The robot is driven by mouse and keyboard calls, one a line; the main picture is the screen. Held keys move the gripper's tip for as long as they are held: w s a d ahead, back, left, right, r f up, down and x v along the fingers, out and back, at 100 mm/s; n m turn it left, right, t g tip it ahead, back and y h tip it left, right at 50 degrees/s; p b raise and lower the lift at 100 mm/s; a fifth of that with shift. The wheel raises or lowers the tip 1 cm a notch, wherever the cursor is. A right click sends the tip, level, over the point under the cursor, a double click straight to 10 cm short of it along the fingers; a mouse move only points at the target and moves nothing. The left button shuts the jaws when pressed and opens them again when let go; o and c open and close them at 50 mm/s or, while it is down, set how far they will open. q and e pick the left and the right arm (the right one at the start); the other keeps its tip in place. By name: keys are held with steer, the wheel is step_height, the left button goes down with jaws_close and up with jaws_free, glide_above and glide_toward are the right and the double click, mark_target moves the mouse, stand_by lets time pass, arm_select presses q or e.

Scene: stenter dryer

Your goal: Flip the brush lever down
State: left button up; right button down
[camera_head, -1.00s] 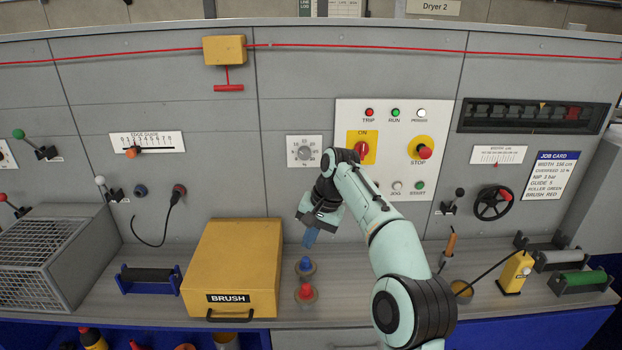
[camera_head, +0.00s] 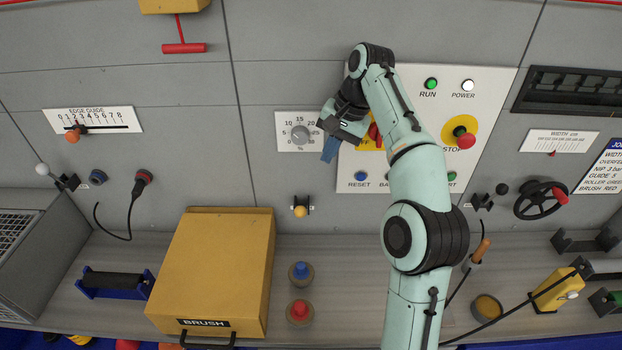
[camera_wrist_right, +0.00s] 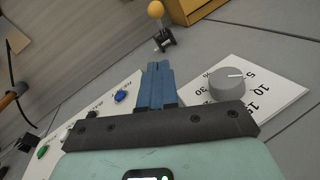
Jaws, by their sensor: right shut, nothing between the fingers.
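A small lever with a yellow ball knob (camera_head: 300,211) sits on the grey wall below the dial, above the bench. In the right wrist view its yellow knob (camera_wrist_right: 156,9) and dark base show at the top, apart from my fingers. I cannot read a label that names it as the brush lever. My right gripper (camera_head: 330,150) has blue fingers that are shut and empty. It is above and right of the yellow knob, just right of the dial, in front of the white panel's left edge. The shut fingers also show in the right wrist view (camera_wrist_right: 157,85). My left gripper is not in view.
The grey dial (camera_head: 300,134) is close beside my right gripper. The control panel (camera_head: 490,90) is partly hidden by my right arm. Below stand a yellow BRUSH box (camera_head: 215,265), a blue knob (camera_head: 301,271) and a red knob (camera_head: 300,311). A white-knobbed lever (camera_head: 57,176) is far left.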

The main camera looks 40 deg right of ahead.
glide_toward(301, 211)
steer(key=w+d+f, duration=0.4)
steer(key=a+f, duration=0.2)
steer(key=a, duration=0.1)
steer(key=shift+s+a+f, duration=0.15)
steer(key=shift+s+a, duration=0.05)
steer(key=shift+s, duration=0.2)
